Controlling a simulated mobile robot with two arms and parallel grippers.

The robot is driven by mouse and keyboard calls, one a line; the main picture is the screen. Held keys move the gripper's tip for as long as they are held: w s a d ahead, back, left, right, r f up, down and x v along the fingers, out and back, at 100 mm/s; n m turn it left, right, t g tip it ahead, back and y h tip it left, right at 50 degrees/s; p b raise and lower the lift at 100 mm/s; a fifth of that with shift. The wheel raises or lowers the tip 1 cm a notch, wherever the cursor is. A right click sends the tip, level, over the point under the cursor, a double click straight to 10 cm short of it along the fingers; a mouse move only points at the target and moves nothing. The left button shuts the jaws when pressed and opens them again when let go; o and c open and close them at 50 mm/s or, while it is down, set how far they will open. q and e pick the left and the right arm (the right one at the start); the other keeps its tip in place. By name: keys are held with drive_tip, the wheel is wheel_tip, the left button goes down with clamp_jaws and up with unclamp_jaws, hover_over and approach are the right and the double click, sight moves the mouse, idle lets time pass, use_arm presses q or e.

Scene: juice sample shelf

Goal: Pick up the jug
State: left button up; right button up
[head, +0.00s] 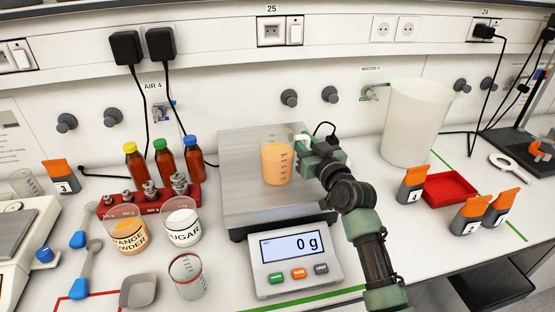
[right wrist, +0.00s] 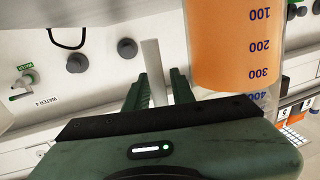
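The jug (head: 277,165) is clear, with dark volume marks and orange liquid inside. It stands upright on the grey scale plate (head: 245,205). In the right wrist view the jug (right wrist: 235,45) fills the upper right, with marks from 100 to 400. My right gripper (head: 304,142) is at the jug's right side. In the right wrist view its two green fingers (right wrist: 160,88) stand apart, with a pale upright strip, seemingly the jug's handle (right wrist: 154,65), between them. I cannot tell whether the fingers touch it. My left gripper is not in view.
A large white container (head: 415,120), red tray (head: 450,189) and numbered orange-topped holders (head: 411,185) stand right.

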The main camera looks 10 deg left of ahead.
clamp_jaws()
idle(1.4)
drive_tip(key=shift+r, duration=0.1)
